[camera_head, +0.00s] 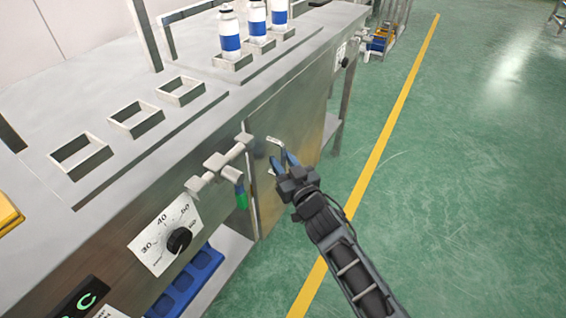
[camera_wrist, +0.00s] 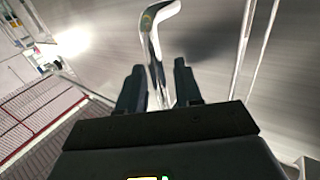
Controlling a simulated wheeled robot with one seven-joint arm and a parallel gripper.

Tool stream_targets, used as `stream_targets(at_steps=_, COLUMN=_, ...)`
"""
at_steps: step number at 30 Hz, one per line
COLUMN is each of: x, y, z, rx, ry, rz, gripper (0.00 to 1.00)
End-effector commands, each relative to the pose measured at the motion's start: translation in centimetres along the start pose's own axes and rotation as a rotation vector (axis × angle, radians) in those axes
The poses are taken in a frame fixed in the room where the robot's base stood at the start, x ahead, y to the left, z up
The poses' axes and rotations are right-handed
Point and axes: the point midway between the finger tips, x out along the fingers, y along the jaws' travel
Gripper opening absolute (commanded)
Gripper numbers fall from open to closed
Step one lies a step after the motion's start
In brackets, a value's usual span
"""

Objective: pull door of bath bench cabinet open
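The cabinet door (camera_head: 292,112) is a flat metal panel in the front of the steel bath bench. It looks shut in the head view. Its bright bent metal handle (camera_head: 274,140) stands out near the door's left edge. In the wrist view the handle (camera_wrist: 152,42) runs down between my two fingers. My gripper (camera_head: 283,164) is at the handle, with the fingers open on either side of it. The wrist view shows my gripper (camera_wrist: 160,82) with a gap between each finger and the handle. The lower part of the handle is partly hidden by my fingers.
Pipes with a green-ended valve (camera_head: 241,198) stick out left of the door. A dial (camera_head: 179,240) is on the bench front. White-and-blue bottles (camera_head: 230,32) and empty square holders (camera_head: 81,156) are on top. Green floor (camera_head: 450,170) is clear to the right.

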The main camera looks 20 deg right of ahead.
Motion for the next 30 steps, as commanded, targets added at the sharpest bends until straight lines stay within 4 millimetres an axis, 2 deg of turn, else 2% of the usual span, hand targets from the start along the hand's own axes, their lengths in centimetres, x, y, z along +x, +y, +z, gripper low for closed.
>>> stream_targets(at_steps=8, x=0.14, y=0.0, z=-0.05, rx=-0.001, ry=0.001, rz=0.0, gripper=0.35)
stream_targets(at_steps=19, x=0.12, y=0.0, z=-0.05, rx=-0.001, ry=0.001, rz=0.0, gripper=0.0)
stream_targets(at_steps=30, x=0.12, y=-0.01, z=-0.05, rx=-0.001, ry=0.001, rz=0.0, gripper=0.0)
